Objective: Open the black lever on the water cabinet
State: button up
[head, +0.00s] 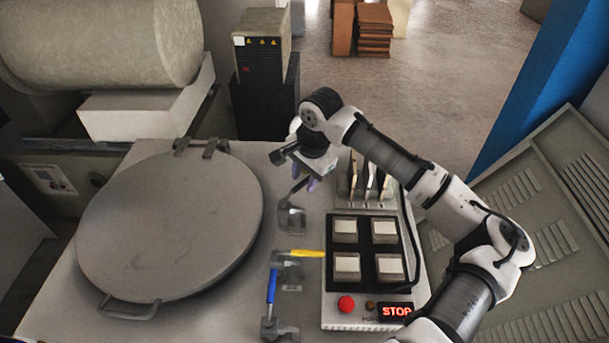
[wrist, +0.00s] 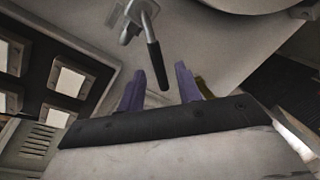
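The black lever (head: 298,188) stands on the grey cabinet top, to the right of the big round lid, with its metal valve fitting (head: 291,216) below it. In the wrist view the black lever handle (wrist: 157,66) points toward my gripper, and its tip appears in the gap between the two purple fingers. My gripper (head: 305,177) is above the lever's far end in the head view. Its fingers are spread apart with no visible contact on the handle; how deep the handle sits between them I cannot tell. My wrist partly hides this area.
A yellow lever (head: 308,253) and a blue lever (head: 271,286) are nearer on the same top. A button panel (head: 346,230) with white buttons, a red knob (head: 346,303) and a STOP sign (head: 396,311) is at right. The round lid (head: 170,225) fills the left.

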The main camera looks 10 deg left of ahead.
grip_shut()
